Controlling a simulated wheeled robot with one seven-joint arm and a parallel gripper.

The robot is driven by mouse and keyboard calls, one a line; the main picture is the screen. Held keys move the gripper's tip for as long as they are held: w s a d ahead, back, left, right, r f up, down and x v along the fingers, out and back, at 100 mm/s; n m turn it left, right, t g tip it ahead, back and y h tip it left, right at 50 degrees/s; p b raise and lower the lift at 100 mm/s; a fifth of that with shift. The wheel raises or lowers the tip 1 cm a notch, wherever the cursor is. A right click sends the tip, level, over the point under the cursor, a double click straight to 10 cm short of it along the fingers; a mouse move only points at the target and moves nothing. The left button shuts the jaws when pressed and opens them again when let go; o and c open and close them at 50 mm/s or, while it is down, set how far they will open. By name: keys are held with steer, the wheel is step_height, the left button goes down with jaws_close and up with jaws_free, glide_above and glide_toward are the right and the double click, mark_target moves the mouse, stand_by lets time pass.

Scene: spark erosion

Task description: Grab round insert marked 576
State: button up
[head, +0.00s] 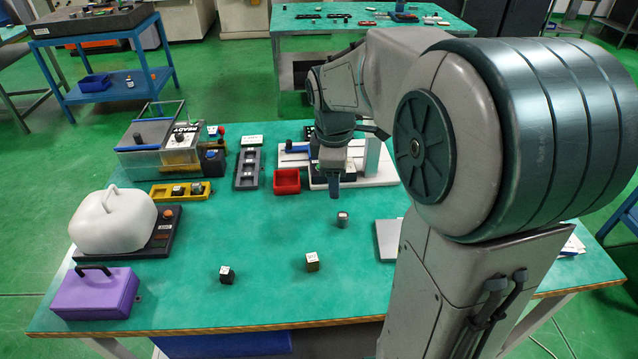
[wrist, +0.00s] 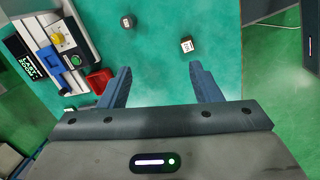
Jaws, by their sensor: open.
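Several small pieces with white marked tops stand apart on the green table. A grey piece (head: 342,219) is nearest my gripper (head: 334,190) and also shows in the wrist view (wrist: 127,21). A dark piece (head: 227,275) stands further left. The markings are too small to read, so I cannot tell which is 576. In the wrist view my gripper (wrist: 160,75) is open and empty, its blue fingers apart. It points down above the table, touching no piece.
A red tray (head: 287,181) and a white-based machine (head: 370,172) stand behind. A yellow tray (head: 181,191), a white-covered device (head: 112,223) and a purple case (head: 95,293) fill the left side. A grey plate (head: 388,240) lies right. The table's front middle is mostly clear.

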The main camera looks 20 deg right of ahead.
steer(key=w+d+f+n+g+y+b, duration=0.1)
steer(key=w+d+f+n+b, duration=0.1)
steer(key=w+d+f+n, duration=0.35)
steer(key=w+d+f+n+b, duration=0.2)
steer(key=w+f+n, duration=0.35)
steer(key=f, duration=0.25)
glide_above(343, 215)
steer(key=shift+m, duration=0.3)
steer(key=f, duration=0.8)
steer(key=shift+w+p, duration=0.3)
steer(key=shift+s+f+p, duration=0.15)
steer(key=shift+f+p, duration=0.05)
steer(key=shift+f, duration=1.2)
steer(key=shift+s+f+p, duration=0.15)
steer(key=shift+f, duration=1.2)
steer(key=c, duration=1.2)
jaws_close()
steer(key=shift+r, duration=0.15)
